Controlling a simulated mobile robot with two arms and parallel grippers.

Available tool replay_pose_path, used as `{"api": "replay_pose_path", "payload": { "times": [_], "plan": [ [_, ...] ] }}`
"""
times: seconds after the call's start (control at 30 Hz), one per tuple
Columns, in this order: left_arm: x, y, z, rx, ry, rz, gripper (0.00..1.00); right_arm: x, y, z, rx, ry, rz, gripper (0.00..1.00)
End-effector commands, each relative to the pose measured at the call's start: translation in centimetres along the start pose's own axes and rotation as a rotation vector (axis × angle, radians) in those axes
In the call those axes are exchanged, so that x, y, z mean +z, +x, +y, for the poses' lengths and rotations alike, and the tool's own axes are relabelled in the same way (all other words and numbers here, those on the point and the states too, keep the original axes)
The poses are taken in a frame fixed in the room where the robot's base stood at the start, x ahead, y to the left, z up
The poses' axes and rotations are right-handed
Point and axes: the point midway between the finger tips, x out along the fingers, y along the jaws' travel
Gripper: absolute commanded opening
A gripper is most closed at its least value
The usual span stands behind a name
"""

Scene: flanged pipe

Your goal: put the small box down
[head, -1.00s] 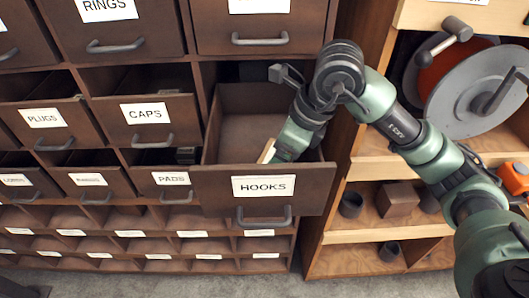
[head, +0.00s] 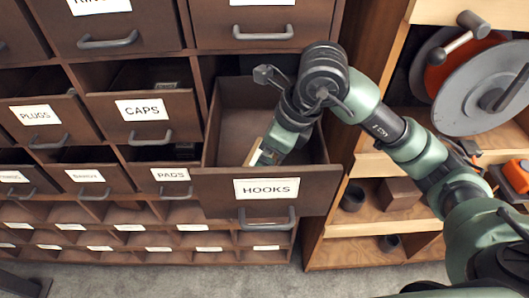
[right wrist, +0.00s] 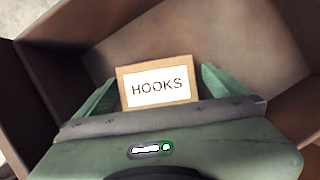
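The small box (right wrist: 158,82) is light brown with a white label reading HOOKS. In the head view the box (head: 252,152) is inside the open HOOKS drawer (head: 223,187), seen nearly edge-on and tilted. My right gripper (head: 266,157) reaches down into the drawer beside it. In the right wrist view the box lies between the two green fingers of this gripper (right wrist: 160,86). The left finger looks close against it, and a narrow gap shows at the right finger. Whether the fingers grip it is unclear. The box's underside is hidden. My left gripper is not in view.
The drawer's side walls and front panel stand close around my right gripper. The CAPS drawer (head: 141,112) and PADS drawer (head: 171,177) also stand out at the left. A wooden shelf (head: 330,238) with reels and blocks stands at the right.

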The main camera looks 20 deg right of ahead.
Motion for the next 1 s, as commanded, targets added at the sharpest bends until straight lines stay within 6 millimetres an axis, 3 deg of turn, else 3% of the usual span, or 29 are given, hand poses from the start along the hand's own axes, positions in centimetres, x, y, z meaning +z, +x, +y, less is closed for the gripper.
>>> {"api": "replay_pose_path", "payload": {
  "times": [0.23,0.5,0.7,1.0],
  "plan": [
    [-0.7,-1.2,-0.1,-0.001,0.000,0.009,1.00,0.3,-1.6,-0.1,-0.003,0.000,-0.001,1.00],
    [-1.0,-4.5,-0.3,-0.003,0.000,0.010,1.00,0.3,-7.6,-0.1,-0.005,0.001,0.000,1.00],
    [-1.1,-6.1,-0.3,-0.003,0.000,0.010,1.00,0.3,-11.0,-0.1,-0.003,0.000,-0.001,1.00],
    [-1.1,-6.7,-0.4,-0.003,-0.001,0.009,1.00,0.1,-12.3,0.0,0.000,0.000,0.000,1.00]
  ]
}}
